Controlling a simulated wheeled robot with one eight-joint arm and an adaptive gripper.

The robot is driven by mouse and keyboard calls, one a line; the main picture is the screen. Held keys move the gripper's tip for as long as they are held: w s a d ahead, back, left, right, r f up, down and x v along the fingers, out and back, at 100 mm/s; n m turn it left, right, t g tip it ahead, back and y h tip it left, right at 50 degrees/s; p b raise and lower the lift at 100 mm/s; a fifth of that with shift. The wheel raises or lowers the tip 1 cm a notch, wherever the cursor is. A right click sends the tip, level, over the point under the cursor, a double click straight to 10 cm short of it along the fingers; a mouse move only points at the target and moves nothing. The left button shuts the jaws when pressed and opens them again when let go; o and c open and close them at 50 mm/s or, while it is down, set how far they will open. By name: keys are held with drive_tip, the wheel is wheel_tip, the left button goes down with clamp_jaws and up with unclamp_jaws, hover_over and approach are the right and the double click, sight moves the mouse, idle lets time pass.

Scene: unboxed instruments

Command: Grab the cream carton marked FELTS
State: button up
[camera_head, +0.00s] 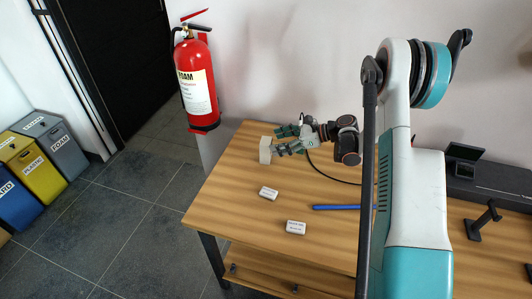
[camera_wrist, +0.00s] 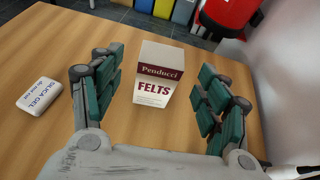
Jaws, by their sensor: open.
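The cream carton marked FELTS (camera_wrist: 155,76) stands upright on the table in the wrist view, with a dark red band reading Penducci. In the head view the carton (camera_head: 265,150) is a small pale box near the table's far left corner. My gripper (camera_wrist: 160,90) is open, with one green-padded finger to the left of the carton and one to the right. Gaps show on both sides, so neither finger appears to touch it. In the head view my gripper (camera_head: 282,140) is low over the table beside the carton.
A white silica gel packet (camera_wrist: 40,95) lies left of my gripper. In the head view two white packets (camera_head: 268,193) (camera_head: 296,227) and a blue bar (camera_head: 336,207) lie on the wooden table (camera_head: 240,210). A fire extinguisher (camera_head: 197,85) is on the wall beyond the corner.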

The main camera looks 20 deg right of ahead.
sight(271, 142)
drive_tip(key=shift+b+x, duration=1.15)
drive_tip(key=shift+x, duration=1.65)
drive_tip(key=shift+r, duration=0.1)
drive_tip(key=c, duration=1.2)
